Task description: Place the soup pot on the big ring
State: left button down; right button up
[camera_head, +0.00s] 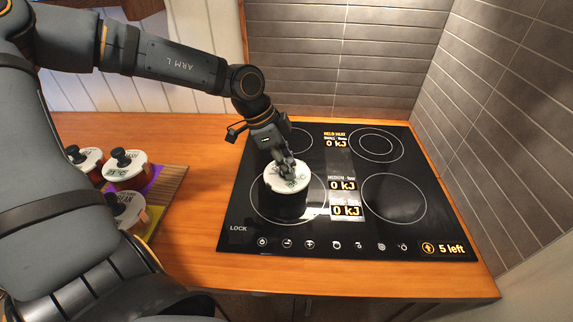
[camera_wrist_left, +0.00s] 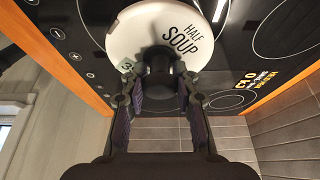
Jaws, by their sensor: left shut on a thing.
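My left gripper (camera_head: 285,165) is shut on the lid's dark knob from above; the fingers also show in the left wrist view (camera_wrist_left: 160,90). The pot hides part of the ring. My right gripper is not in view.
The black cooktop (camera_head: 240,218) has other rings, bare, at back left, back right and front right (camera_head: 394,200). Several white-lidded pots (camera_head: 126,170) stand on coloured pads on a wooden board (camera_head: 172,190) at the left. Tiled walls (camera_head: 340,60) bound the back and right.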

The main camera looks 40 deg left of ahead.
pick_arm(q)
jog(key=shift+s+r, duration=0.1)
jog(key=shift+s, duration=0.1)
jog(key=shift+d, duration=0.45)
jog(key=c, duration=1.4)
grip_release()
jog(key=shift+c, duration=0.2)
jog(key=o, duration=0.4)
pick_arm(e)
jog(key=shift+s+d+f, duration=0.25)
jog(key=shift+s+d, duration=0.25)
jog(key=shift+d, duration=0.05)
